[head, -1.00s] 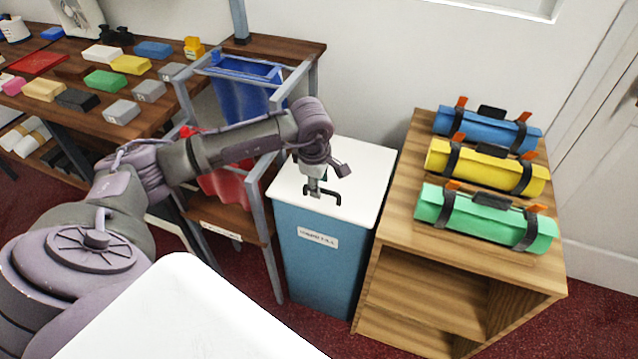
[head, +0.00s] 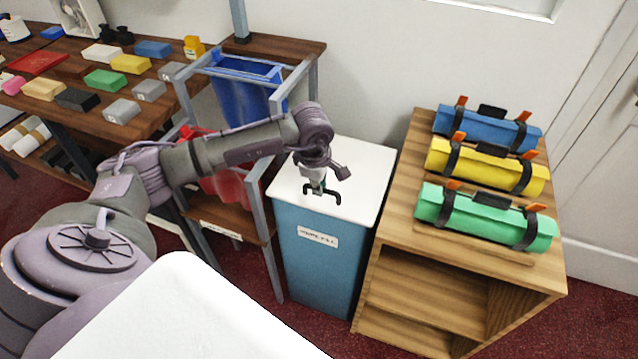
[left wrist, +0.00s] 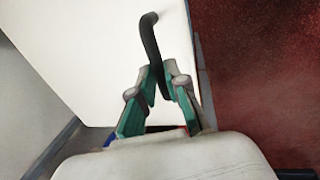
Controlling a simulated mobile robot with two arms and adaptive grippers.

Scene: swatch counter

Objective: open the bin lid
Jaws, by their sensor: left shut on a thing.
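The blue bin (head: 318,275) stands between the rack and the wooden shelf unit, with a label on its front. Its white lid (head: 362,165) lies flat on top and looks closed. A black bar handle (head: 336,195) sits on the lid. My left gripper (head: 319,187) reaches down from above and is shut on the handle. In the left wrist view the green-padded fingers of my left gripper (left wrist: 162,82) close around the handle (left wrist: 149,35), whose curved end sticks out over the white lid (left wrist: 85,50). My right gripper is not in view.
The wooden shelf unit (head: 400,240) with blue, yellow and green rolls stands close to the bin's right. A metal rack (head: 262,200) with blue and red cloths is close on its left. A table of coloured blocks (head: 130,64) is further left. A wall is behind.

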